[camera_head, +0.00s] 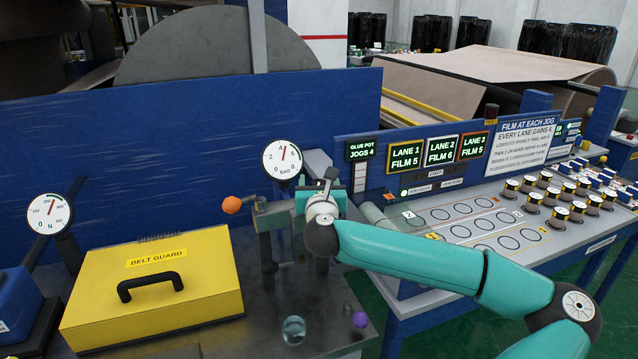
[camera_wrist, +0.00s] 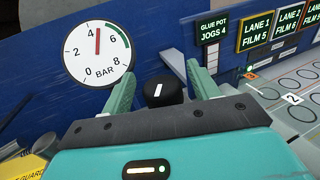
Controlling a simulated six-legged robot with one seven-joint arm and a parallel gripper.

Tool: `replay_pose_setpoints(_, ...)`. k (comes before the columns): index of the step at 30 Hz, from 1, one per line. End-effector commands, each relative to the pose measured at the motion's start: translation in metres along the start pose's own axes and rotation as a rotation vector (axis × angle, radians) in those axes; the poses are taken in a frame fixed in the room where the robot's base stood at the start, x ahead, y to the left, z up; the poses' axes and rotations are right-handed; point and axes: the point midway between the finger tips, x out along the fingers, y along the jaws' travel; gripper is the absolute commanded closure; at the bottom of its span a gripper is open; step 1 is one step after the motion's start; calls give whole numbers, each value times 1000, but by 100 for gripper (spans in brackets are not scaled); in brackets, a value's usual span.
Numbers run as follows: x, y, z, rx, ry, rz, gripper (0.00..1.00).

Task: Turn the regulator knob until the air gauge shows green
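The air gauge (camera_head: 284,158) is a white dial marked BAR behind my gripper, and it also shows in the wrist view (camera_wrist: 97,53). Its red needle stands near 4, just short of the green arc on the right side of the dial. The regulator knob (camera_wrist: 158,92) is black with a white mark, low and to the right of the gauge. My gripper (camera_wrist: 160,72) is open, with one teal finger on each side of the knob and visible gaps to it. In the head view my gripper (camera_head: 324,190) hides most of the regulator.
An orange ball end (camera_head: 232,205) sticks out left of my gripper. A purple ball (camera_head: 360,320) is below. A panel with lane displays (camera_head: 405,157) stands right.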

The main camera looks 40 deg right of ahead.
Motion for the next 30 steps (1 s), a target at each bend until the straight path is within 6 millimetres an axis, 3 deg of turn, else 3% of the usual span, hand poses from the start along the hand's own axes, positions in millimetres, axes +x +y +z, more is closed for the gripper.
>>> replay_pose_setpoints(7,-2,-1,0,0,0,-1,40)
replay_pose_setpoints(11,-15,0,0,-1,0,0,40)
replay_pose_setpoints(24,-108,0,0,0,-1,1,40)
replay_pose_setpoints(30,-134,0,0,0,0,0,40)
